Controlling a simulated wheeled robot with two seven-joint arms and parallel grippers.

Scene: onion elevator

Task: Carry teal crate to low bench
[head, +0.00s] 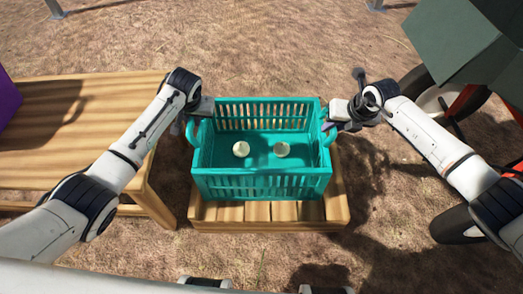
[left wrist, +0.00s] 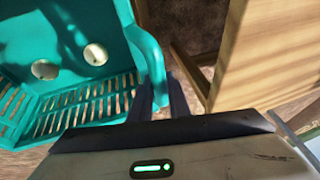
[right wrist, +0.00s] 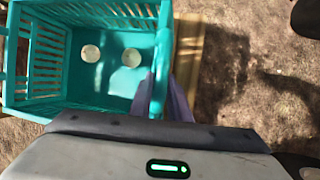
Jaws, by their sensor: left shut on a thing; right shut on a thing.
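The teal crate (head: 262,184) is in the middle of the head view, upright, with two pale round onions (head: 241,149) (head: 282,150) on its floor. It is over the low wooden bench (head: 270,213), whose slats show in front of it; I cannot tell whether it touches them. My left gripper (head: 190,123) is shut on the crate's left handle, which also shows in the left wrist view (left wrist: 154,75). My right gripper (head: 329,119) is shut on the right handle, which also shows in the right wrist view (right wrist: 158,70).
A taller wooden table (head: 80,95) stands close on the left, with a purple box (head: 8,98) at its edge. A dark green object with wheels (head: 460,40) stands at the right. Dry bare ground (head: 270,50) lies behind the bench.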

